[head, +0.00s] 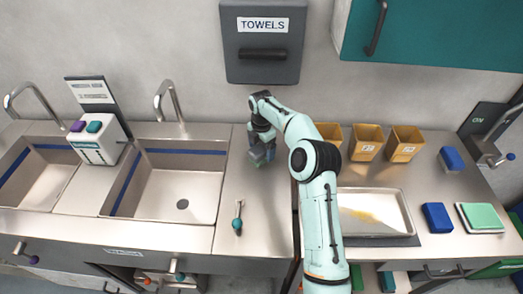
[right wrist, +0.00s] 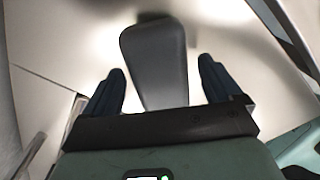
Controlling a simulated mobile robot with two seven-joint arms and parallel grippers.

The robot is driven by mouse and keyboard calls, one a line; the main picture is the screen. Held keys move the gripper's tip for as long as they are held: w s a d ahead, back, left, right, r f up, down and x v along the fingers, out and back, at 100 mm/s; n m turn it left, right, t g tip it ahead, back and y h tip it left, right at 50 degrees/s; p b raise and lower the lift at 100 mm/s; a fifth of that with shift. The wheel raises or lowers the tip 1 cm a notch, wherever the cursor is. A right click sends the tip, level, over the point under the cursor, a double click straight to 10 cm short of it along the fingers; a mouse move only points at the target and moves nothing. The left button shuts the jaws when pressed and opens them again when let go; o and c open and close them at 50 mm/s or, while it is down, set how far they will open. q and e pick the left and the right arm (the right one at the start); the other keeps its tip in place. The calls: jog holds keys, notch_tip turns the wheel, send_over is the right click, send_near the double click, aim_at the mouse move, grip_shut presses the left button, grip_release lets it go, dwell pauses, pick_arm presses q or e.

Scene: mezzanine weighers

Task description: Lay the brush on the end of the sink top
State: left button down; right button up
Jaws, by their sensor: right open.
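My right gripper (head: 262,152) is low over the back of the bare sink top end (head: 268,205), right of the right basin. It also shows in the right wrist view (right wrist: 160,85), with its two fingers apart. A dark grey tapered thing, which looks like the brush (right wrist: 155,60), lies between the fingers with clear space on both sides. Its near end is hidden behind the gripper's palm. In the head view the gripper covers that spot, so I cannot tell the brush apart there. My left gripper is not in view.
A small teal-ended tool (head: 238,218) lies near the front of the sink top end. The right basin (head: 175,190) is open to the left. A steel tray (head: 375,212) and several tan bins (head: 366,142) stand right of my arm. A towel dispenser (head: 263,40) hangs behind.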

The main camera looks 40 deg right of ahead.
aim_at(261, 148)
notch_tip(261, 148, up, 11)
jog(key=shift+f, duration=0.15)
jog(key=shift+s+f, duration=0.1)
dwell(0.6)
